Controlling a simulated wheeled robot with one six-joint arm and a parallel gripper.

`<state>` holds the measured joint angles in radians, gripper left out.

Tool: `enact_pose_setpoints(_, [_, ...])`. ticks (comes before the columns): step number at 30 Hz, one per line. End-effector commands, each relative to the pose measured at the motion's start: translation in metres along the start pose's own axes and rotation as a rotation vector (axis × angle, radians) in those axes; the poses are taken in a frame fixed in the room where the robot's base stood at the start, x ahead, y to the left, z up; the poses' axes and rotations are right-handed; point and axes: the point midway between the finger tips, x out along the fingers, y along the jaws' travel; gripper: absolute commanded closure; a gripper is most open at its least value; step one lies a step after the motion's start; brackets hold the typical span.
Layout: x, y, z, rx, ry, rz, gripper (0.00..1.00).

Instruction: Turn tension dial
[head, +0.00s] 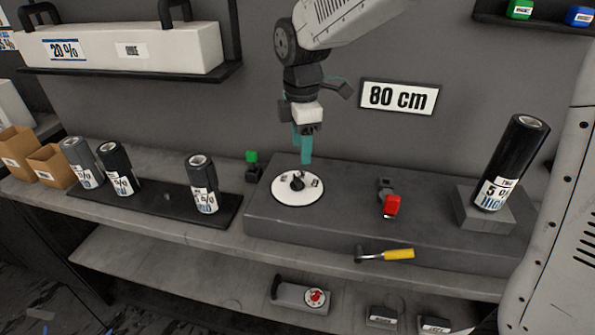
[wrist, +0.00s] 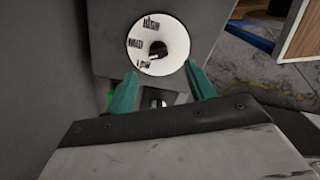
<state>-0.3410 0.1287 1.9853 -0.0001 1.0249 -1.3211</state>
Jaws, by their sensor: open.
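The tension dial is a white round plate (head: 284,194) with a small black knob (head: 297,184) at its centre, set on top of a dark grey block. In the wrist view the dial plate (wrist: 172,63) shows the labels HIGH, MID and LOW along one side, with the black knob (wrist: 158,49) at its middle. I cannot tell surely which label the knob points to. My gripper (head: 305,160) hangs above the dial with teal fingers pointing down, apart from the knob. In the wrist view the open gripper (wrist: 160,70) has its fingers spread wide and nothing between them.
On the grey block (head: 350,221) are a red-handled part (head: 391,205) and, at right, a tilted black roll (head: 512,160). Several rolls stand on a black tray (head: 150,206) at left. A green-topped item (head: 252,158) stands behind the dial.

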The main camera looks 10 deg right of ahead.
Motion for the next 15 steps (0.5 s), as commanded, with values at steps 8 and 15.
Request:
enact_pose_setpoints(8, [0.031,0.005,-0.006,-0.047,-0.001,-0.006,0.45])
enact_pose_setpoints(15, [0.068,0.005,-0.006,-0.045,-0.002,-0.007,0.45])
